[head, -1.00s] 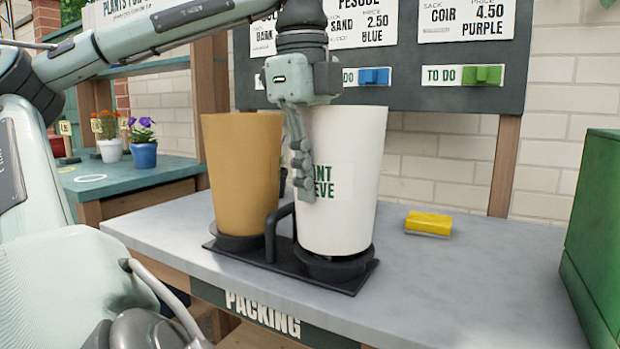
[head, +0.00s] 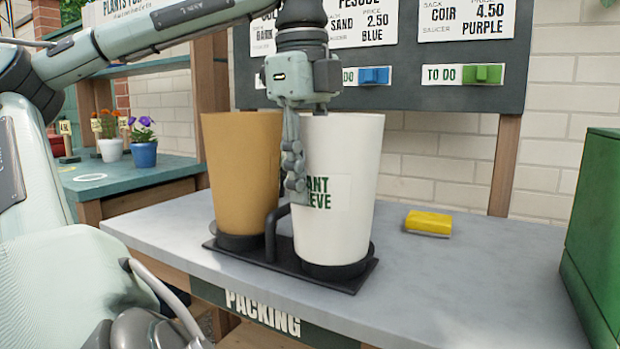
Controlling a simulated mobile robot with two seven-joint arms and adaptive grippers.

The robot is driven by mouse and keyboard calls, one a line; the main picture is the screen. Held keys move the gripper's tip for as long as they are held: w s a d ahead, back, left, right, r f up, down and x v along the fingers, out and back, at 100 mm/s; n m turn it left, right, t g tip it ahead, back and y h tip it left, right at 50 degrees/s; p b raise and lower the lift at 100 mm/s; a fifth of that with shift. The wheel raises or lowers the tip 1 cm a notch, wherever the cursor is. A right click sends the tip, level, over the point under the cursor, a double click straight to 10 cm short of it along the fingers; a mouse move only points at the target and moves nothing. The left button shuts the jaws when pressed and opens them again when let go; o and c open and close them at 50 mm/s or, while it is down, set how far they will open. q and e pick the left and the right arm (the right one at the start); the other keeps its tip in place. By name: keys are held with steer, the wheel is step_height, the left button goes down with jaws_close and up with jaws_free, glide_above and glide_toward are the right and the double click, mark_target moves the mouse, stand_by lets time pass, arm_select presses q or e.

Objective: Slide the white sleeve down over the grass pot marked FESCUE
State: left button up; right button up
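The white sleeve (head: 350,200), with green lettering partly covered, stands upright on the right side of a black two-place stand (head: 262,252) on the packing bench. Its lower end sits down at the round black base there. No grass or pot marked FESCUE shows; whatever is inside the sleeve is hidden. My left gripper (head: 296,170) hangs from above at the sleeve's left wall. One finger shows in front of that wall, between the two sleeves; the other finger is hidden. It looks opened and loose of the sleeve. My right gripper is not in view.
A tan sleeve (head: 242,180) stands close on the left of the same stand, with a black handle (head: 277,215) between. A yellow block (head: 428,223) lies right on the bench. A green box (head: 600,230) stands at the right edge. The bench's right part is mostly clear.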

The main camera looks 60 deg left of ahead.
arm_select(q)
steer(key=r, duration=1.1)
steer(key=shift+s+d+r, duration=0.1)
steer(key=shift+s+r, duration=0.3)
